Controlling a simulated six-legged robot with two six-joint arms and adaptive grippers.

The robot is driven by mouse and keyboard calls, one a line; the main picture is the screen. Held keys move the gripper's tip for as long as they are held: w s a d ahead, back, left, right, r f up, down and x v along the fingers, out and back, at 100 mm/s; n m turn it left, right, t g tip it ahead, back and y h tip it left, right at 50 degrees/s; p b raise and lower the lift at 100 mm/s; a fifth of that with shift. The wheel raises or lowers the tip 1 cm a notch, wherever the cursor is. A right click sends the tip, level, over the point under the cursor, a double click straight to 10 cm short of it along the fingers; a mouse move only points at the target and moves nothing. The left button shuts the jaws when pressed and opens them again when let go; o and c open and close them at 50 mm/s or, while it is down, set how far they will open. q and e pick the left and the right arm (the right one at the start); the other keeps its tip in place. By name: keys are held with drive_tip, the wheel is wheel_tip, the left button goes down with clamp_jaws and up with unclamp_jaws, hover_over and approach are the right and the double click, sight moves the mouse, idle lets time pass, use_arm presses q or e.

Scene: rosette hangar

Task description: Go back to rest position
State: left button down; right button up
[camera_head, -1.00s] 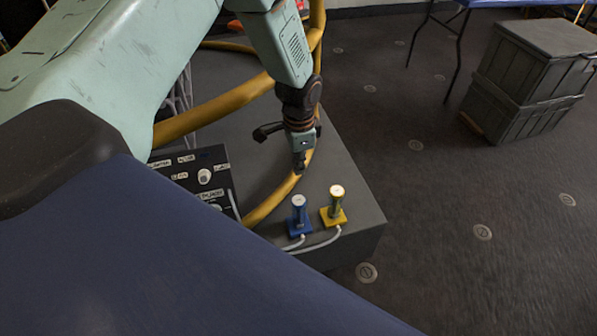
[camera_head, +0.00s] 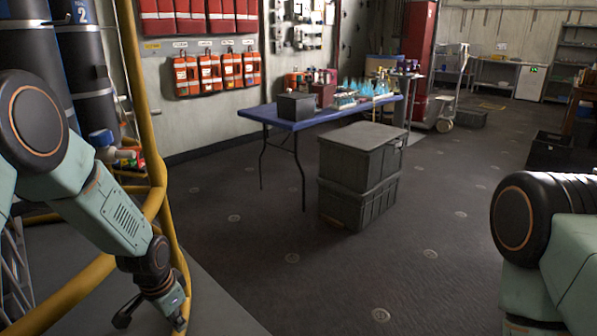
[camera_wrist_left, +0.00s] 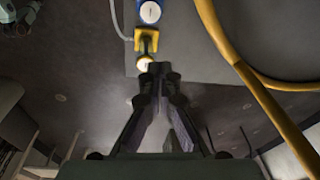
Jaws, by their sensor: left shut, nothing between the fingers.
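My left gripper (camera_head: 180,322) is at the lower left of the head view, above the grey platform, and its tips are partly cut off by the bottom edge. In the left wrist view the fingers (camera_wrist_left: 159,70) are closed together with nothing between them. A yellow plug-like piece (camera_wrist_left: 147,42) shows just beyond the fingertips there, and a blue one (camera_wrist_left: 150,12) beyond that at the top edge. Both are apart from the fingers as far as I can tell. My right arm's links show at the right of the head view. The right gripper is out of view.
Yellow rails (camera_head: 155,150) rise beside my left arm. Two stacked grey crates (camera_head: 360,175) stand on the floor ahead, before a blue folding table (camera_head: 320,119) with several items. The dark floor (camera_head: 300,250) in front is clear.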

use_arm(q)
drive_tip(key=s+d+f+n, duration=0.2)
drive_tip(key=s, duration=0.9)
drive_tip(key=s+d+f+n+g, duration=0.1)
drive_tip(key=s+d+f+n, duration=0.1)
drive_tip(key=s, duration=0.9)
drive_tip(key=s+d+f+n, duration=0.2)
drive_tip(key=s+d+f, duration=0.1)
drive_tip(key=s, duration=0.8)
drive_tip(key=shift+s+f+n+g, duration=0.3)
drive_tip(key=shift+f, duration=0.35)
drive_tip(key=shift+r, duration=0.1)
